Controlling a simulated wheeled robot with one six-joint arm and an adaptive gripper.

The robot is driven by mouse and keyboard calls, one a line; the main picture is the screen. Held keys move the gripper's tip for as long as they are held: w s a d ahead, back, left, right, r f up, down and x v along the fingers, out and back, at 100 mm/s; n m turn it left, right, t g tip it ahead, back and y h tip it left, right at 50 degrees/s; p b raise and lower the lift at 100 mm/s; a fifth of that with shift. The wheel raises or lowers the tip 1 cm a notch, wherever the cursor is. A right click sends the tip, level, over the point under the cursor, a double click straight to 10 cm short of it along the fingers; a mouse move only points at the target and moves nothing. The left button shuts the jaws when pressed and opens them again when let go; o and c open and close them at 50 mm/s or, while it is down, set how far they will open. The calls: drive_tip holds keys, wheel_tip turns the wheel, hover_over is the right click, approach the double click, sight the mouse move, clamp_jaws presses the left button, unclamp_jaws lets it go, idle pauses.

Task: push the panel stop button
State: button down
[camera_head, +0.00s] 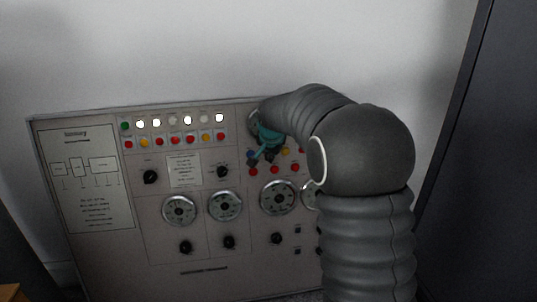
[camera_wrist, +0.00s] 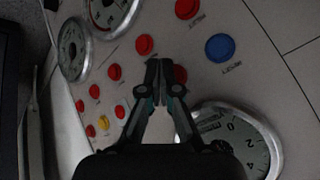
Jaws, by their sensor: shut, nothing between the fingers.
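The control panel (camera_head: 160,250) is a pale upright board with buttons, lamps, dials and knobs. My gripper (camera_wrist: 160,68) is shut and empty, its fingertips in front of the panel's button area. A red button (camera_wrist: 181,74) is partly hidden behind the right fingertip. Another red button (camera_wrist: 145,45) is just left of the tips, and a blue button (camera_wrist: 219,47) is to the right. In the head view my gripper (camera_head: 257,157) is small and dark teal, near the red buttons (camera_head: 275,170). Labels are unreadable, so I cannot tell which is the stop button, nor whether the tips touch the panel.
A large round gauge (camera_wrist: 249,143) lies right of the gripper in the wrist view, with others at upper left. Several red buttons and a yellow one (camera_wrist: 103,122) are at lower left. A dark cabinet (camera_head: 480,170) stands right of my arm. The wall behind is bare.

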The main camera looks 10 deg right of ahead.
drive_tip(key=shift+w, duration=0.25)
drive_tip(key=shift+w+f, duration=0.1)
drive_tip(key=shift+w, duration=0.25)
idle(0.7)
idle(0.4)
drive_tip(key=shift+s, duration=0.8)
drive_tip(key=shift+s+r+b, duration=0.2)
drive_tip(key=shift+s+b, duration=0.2)
drive_tip(key=shift+s, duration=0.4)
drive_tip(key=shift+s+r+b, duration=0.25)
drive_tip(key=shift+s+b, duration=0.2)
drive_tip(key=shift+s, duration=0.4)
drive_tip(key=shift+s+r+b, duration=0.2)
drive_tip(key=shift+s+b, duration=0.2)
drive_tip(key=shift+s, duration=0.4)
